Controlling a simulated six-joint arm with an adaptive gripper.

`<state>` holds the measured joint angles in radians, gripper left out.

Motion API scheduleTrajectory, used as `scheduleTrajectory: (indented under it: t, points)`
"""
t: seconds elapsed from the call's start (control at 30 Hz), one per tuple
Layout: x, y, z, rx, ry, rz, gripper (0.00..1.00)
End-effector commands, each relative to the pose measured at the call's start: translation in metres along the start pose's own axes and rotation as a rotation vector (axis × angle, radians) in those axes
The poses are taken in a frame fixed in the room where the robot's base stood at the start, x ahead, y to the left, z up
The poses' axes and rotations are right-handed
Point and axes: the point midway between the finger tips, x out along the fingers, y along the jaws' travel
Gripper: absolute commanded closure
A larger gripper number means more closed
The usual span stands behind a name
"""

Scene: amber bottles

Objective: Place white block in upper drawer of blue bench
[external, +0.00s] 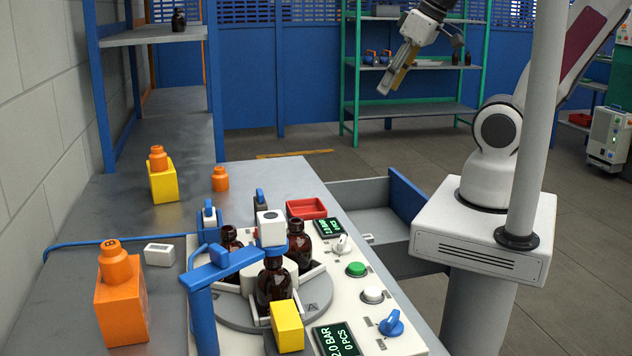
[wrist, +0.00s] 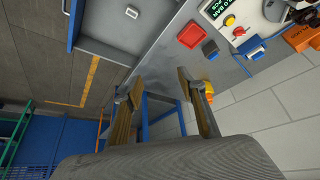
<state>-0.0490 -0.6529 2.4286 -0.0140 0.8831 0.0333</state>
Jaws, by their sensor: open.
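My gripper (external: 391,80) is open and empty, raised high in front of the green shelf in the external view. In the wrist view its two fingers (wrist: 157,88) are spread with nothing between them. An open grey drawer (external: 350,195) with a blue front (external: 406,208) sticks out from the right side of the bench. A small white block (external: 368,238) shows at the drawer's near end, partly hidden by the bench edge. In the wrist view the white block (wrist: 131,12) lies inside the drawer (wrist: 110,45).
A turntable with brown bottles (external: 275,280) and a blue post (external: 203,310) occupies the bench. A red tray (external: 307,208) sits near the drawer side. Orange bottles and blocks (external: 121,300) stand left. The space around my gripper is clear.

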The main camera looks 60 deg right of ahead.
Motion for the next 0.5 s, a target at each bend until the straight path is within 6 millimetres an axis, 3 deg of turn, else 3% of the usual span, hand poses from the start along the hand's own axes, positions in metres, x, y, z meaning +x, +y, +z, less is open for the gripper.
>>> scheduleTrajectory:
  t: [0.5]
  points:
    - [0.027, -0.043, -0.087, -0.061, -0.025, -0.032, 0.60]
